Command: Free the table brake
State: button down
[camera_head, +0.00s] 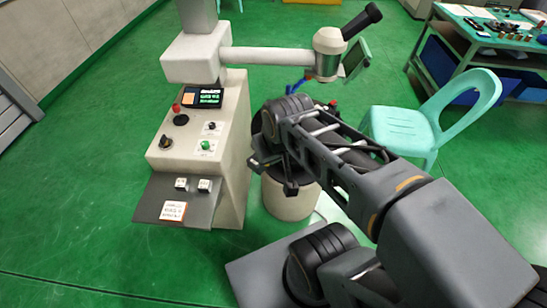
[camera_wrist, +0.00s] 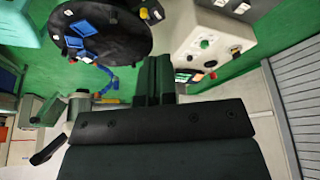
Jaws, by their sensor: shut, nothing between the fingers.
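My gripper (camera_head: 273,176) hangs over the round dark table on the beige pedestal (camera_head: 287,203), beside the machine cabinet. In the wrist view my gripper (camera_wrist: 160,62) is shut, with nothing between its fingers. The dark round table (camera_wrist: 125,42) shows there with blue pieces on it; my arm hides most of it in the head view. A blue jointed part (camera_wrist: 108,80) shows near the table's rim, and a bit of blue (camera_head: 296,86) also shows behind my arm in the head view. I cannot tell which part is the table brake.
The beige cabinet (camera_head: 233,150) stands left of my gripper, with a display (camera_head: 203,97), a red knob, a green button (camera_head: 205,145) and two switches on its sloped panel. A beam (camera_head: 265,56) with a scope-like head crosses above. A teal chair (camera_head: 415,125) stands to the right. Green floor is open at left.

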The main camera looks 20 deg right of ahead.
jog(key=w+d+f+y+b, duration=0.3)
jog(key=w+d+f+b, duration=0.5)
jog(key=d+f+b, duration=0.1)
jog(key=w+d+f+n+y+b, duration=0.1)
jog(key=w+d+f+y+b, duration=0.2)
jog(key=w+d+f+b, duration=0.5)
notch_tip(320, 180, down, 6)
jog(key=d+b, duration=0.2)
jog(key=shift+w+r+n+b, duration=0.2)
jog(key=shift+w+n+b, duration=0.1)
jog(key=shift+b, duration=0.05)
jog(key=shift+f, duration=0.1)
jog(key=b+x, duration=0.1)
jog(key=x, duration=0.8)
jog(key=shift+w+f, duration=0.1)
jog(key=shift+w, duration=0.15)
jog(key=shift+a+f, duration=0.15)
jog(key=shift+a, duration=2)
